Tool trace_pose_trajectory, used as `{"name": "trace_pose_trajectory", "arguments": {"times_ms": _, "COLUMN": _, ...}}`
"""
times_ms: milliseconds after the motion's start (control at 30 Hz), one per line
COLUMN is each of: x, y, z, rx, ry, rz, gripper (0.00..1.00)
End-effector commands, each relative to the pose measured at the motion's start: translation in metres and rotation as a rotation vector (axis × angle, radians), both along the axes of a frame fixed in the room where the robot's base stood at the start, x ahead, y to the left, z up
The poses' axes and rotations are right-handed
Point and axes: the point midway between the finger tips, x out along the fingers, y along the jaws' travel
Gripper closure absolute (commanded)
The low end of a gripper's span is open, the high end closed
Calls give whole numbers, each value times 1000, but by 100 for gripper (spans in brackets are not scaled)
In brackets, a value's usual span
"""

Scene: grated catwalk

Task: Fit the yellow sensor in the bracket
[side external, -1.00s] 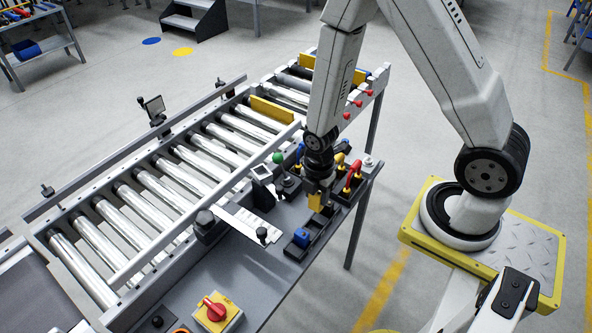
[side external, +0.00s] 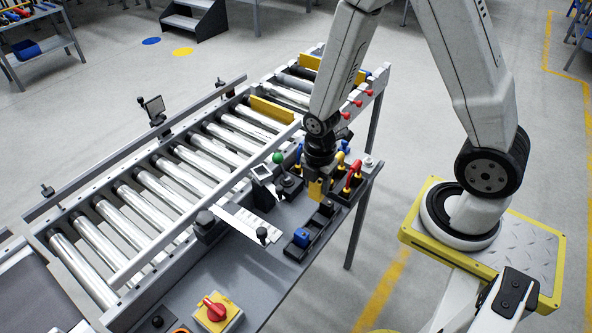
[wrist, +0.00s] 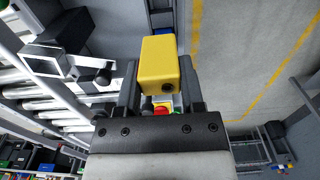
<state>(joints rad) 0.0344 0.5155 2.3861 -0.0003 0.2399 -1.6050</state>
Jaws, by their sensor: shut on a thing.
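The yellow sensor (wrist: 158,62) is a boxy block with a dark round spot on one face. My gripper (side external: 318,188) is shut on it, with a finger on each side in the wrist view (wrist: 158,85). In the side view the yellow sensor (side external: 315,191) hangs below the jaws, above the far end of a long black tray (side external: 318,243). A small dark upright part (side external: 326,207) stands at that end; I cannot tell whether it is the bracket. The sensor looks raised above it.
A blue block (side external: 302,236) sits in the tray's near end. Red and yellow handled parts (side external: 353,175) stand close behind on the right. A roller conveyor (side external: 190,160) runs alongside; a red knob (side external: 215,308) is in front.

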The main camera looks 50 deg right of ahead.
Motion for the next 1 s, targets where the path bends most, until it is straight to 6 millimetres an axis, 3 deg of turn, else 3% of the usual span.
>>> {"name": "trace_pose_trajectory", "arguments": {"times_ms": 433, "x": 0, "y": 0, "z": 76, "rx": 0, "ry": -6, "rz": 0, "gripper": 100}}
{"name": "trace_pose_trajectory", "arguments": {"times_ms": 1000, "x": 0, "y": 0, "z": 125, "rx": 0, "ry": -3, "rz": 0, "gripper": 100}}
